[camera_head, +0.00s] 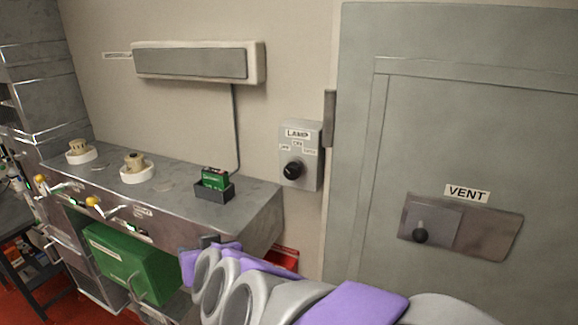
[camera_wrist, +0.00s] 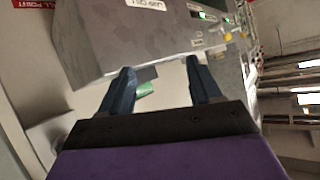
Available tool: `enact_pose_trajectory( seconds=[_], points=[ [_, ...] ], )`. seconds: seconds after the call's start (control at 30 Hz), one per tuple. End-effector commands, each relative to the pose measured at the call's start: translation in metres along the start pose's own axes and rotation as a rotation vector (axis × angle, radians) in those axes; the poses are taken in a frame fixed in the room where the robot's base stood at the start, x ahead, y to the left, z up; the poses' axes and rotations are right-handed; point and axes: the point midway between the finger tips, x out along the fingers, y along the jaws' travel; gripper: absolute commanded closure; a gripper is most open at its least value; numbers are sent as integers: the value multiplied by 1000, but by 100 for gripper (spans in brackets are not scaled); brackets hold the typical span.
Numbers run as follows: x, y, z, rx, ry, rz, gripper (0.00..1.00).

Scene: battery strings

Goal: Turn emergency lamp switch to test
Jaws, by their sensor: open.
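The emergency lamp switch box (camera_head: 312,179) is a grey box on the beige wall, labelled LAMP, with smaller labels around its black round knob (camera_head: 293,170). The small labels are hard to read, so I cannot tell the knob's setting for sure. The unlit long lamp (camera_head: 190,63) is on the wall to the upper left, with a cable running down to the bench. In the wrist view my gripper (camera_wrist: 155,84) is open and empty, its two dark blue fingers apart. It is low by the bench front, apart from the switch. The switch is out of the wrist view.
A grey metal bench (camera_head: 255,200) holds a dark holder with a green block (camera_head: 214,179) and two white round bases. A green case (camera_head: 130,262) is underneath. At right is a grey door with a VENT panel (camera_head: 485,232). The wall before the switch is clear.

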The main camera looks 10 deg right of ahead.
Motion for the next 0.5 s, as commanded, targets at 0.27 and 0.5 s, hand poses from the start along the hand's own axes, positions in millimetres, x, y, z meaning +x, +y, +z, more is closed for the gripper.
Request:
enact_pose_trajectory(
  seconds=[0.27,0.5],
  points=[
    [-1,36,-71,16,320,266,37],
    [-33,73,-82,-12,449,629,37]
  ],
)
